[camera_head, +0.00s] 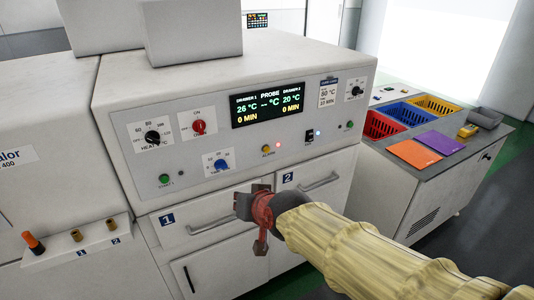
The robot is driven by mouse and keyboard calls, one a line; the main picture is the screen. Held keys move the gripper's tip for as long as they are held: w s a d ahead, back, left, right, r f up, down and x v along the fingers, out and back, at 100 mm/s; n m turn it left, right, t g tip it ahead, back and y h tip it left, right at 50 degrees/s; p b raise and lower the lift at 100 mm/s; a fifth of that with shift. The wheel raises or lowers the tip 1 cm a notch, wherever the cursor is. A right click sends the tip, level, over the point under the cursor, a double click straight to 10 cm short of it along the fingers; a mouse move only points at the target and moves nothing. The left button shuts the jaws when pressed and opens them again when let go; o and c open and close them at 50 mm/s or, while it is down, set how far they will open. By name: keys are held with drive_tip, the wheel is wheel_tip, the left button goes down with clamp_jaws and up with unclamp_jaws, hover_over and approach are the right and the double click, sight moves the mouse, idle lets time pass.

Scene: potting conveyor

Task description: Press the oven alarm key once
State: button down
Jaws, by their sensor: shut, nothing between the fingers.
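The oven (345,97) has a control panel with a dark display. A small yellow key (267,149), with a small label that seems to read alarm, sits on the panel below the display. My gripper (248,203) is shut and empty, in front of the drawer fronts. It is below the yellow key in the picture and appears apart from it. My arm with its pale yellow sleeve reaches in from the lower right and hides part of the lower drawers.
Nearby on the panel are a green start button (164,179), a blue knob (221,164), a red knob (199,126) and a black switch (309,136). A drawer handle (320,181) sticks out right of my gripper. A side cabinet (432,187) with coloured baskets stands at right.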

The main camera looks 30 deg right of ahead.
drive_tip(key=w+d+m+t+h, duration=0.2)
drive_tip(key=w+d+m, duration=0.15)
drive_tip(key=w, duration=0.45)
drive_tip(key=m+t+h+b, duration=0.2)
drive_tip(key=m+h, duration=0.4)
drive_tip(key=h, duration=0.1)
approach(267, 150)
drive_tip(key=s, duration=0.3)
drive_tip(key=d+m+h, duration=0.1)
drive_tip(key=s+d+m+h, duration=0.1)
drive_tip(key=d+h, duration=0.1)
drive_tip(key=d+m+h, duration=0.1)
drive_tip(key=d+h, duration=0.1)
drive_tip(key=shift+s+f, duration=0.25)
drive_tip(key=shift+s, duration=0.1)
drive_tip(key=w, duration=0.9)
drive_tip(key=shift+a, duration=0.15)
